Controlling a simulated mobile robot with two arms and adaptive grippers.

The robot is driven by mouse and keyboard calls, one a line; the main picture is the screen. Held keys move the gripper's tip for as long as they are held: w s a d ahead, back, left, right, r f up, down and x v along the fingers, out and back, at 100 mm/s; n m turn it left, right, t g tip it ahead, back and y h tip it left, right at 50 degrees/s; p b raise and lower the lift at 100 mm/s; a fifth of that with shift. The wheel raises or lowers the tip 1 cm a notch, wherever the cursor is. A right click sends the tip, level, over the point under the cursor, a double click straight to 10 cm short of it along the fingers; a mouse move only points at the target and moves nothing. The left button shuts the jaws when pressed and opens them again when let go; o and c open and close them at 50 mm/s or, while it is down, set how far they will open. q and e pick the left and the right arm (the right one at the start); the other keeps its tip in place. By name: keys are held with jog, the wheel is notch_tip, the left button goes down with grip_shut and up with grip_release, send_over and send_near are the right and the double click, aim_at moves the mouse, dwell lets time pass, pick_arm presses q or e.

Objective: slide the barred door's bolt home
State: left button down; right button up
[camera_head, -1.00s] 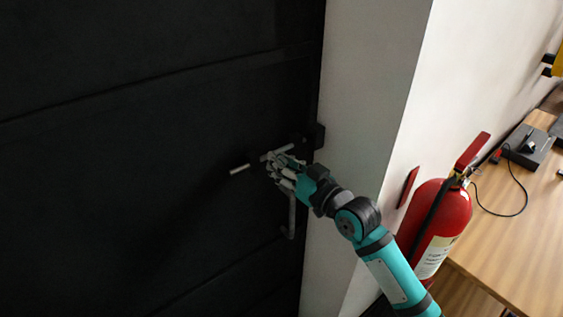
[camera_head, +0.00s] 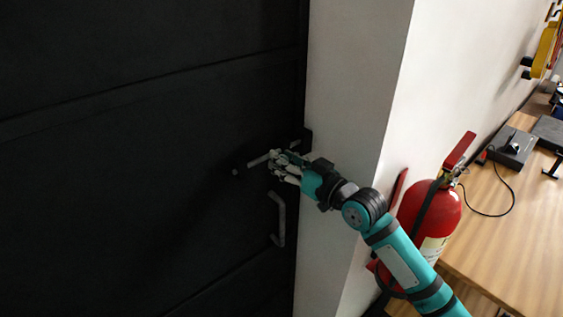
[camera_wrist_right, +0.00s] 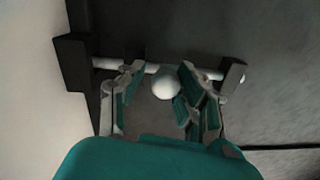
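The barred door (camera_head: 130,180) is dark and fills the left of the head view. Its pale bolt rod (camera_head: 258,161) lies across it near the edge; it also shows in the right wrist view (camera_wrist_right: 150,68). There the rod spans from a dark block (camera_wrist_right: 73,62) on the left to a bracket (camera_wrist_right: 232,76) on the right, its tip just showing beyond the bracket. A white round knob (camera_wrist_right: 166,87) stands out from the rod. My right gripper (camera_head: 277,163) has its fingers apart around the knob, the right finger close to or touching it. My left gripper is out of view.
A dark pull handle (camera_head: 279,220) is below the bolt. A pale wall pillar (camera_head: 350,90) stands right of the door. A red fire extinguisher (camera_head: 430,212) and a wooden bench (camera_head: 515,240) are further right, near my right arm.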

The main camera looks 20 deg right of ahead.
jog(key=o, duration=0.3)
jog(key=shift+w+d, duration=0.1)
jog(key=shift+d, duration=0.15)
jog(key=shift+a, duration=0.1)
jog(key=v, duration=1.2)
